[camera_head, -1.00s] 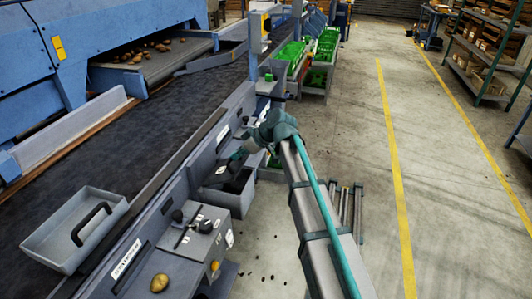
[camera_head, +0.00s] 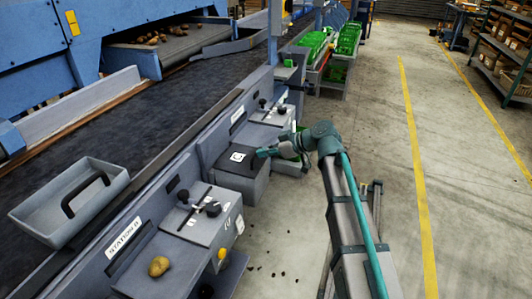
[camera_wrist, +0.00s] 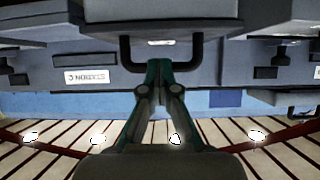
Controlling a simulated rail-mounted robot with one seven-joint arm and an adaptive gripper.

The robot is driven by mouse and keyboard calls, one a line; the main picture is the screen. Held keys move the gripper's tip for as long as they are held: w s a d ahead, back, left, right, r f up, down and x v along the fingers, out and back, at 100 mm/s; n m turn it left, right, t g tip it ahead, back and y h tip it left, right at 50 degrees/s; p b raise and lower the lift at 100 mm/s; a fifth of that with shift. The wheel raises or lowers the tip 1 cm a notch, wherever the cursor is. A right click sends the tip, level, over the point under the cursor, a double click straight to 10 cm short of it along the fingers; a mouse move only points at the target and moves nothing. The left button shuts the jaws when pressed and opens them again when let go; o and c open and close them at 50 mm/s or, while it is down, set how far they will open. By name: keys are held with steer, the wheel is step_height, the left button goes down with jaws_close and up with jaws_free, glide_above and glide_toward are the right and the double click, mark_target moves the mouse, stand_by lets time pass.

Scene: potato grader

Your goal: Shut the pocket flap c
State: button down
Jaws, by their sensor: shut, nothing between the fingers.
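A grey control box with black knobs (camera_head: 205,215) stands in front, with a potato (camera_head: 158,266) on the ledge beside it. A grey tray with a black handle (camera_head: 40,215) is at the left. Green crates (camera_head: 312,42) stand farther back. The floor to the right is open.

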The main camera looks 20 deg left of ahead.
steer(key=shift+s+f, duration=0.1)
steer(key=shift+f, duration=0.3)
steer(key=c, duration=1.2)
jaws_free()
steer(key=shift+c, duration=0.2)
steer(key=o, duration=0.5)
steer(key=shift+a+f, duration=0.15)
steer(key=shift+a, duration=0.05)
steer(key=o, duration=0.7)
steer(key=shift+o, duration=0.2)
steer(key=shift+d+r, duration=0.1)
steer(key=shift+r, duration=0.1)
steer(key=shift+d, duration=0.1)
steer(key=v, duration=1.1)
steer(key=shift+d+r, duration=0.3)
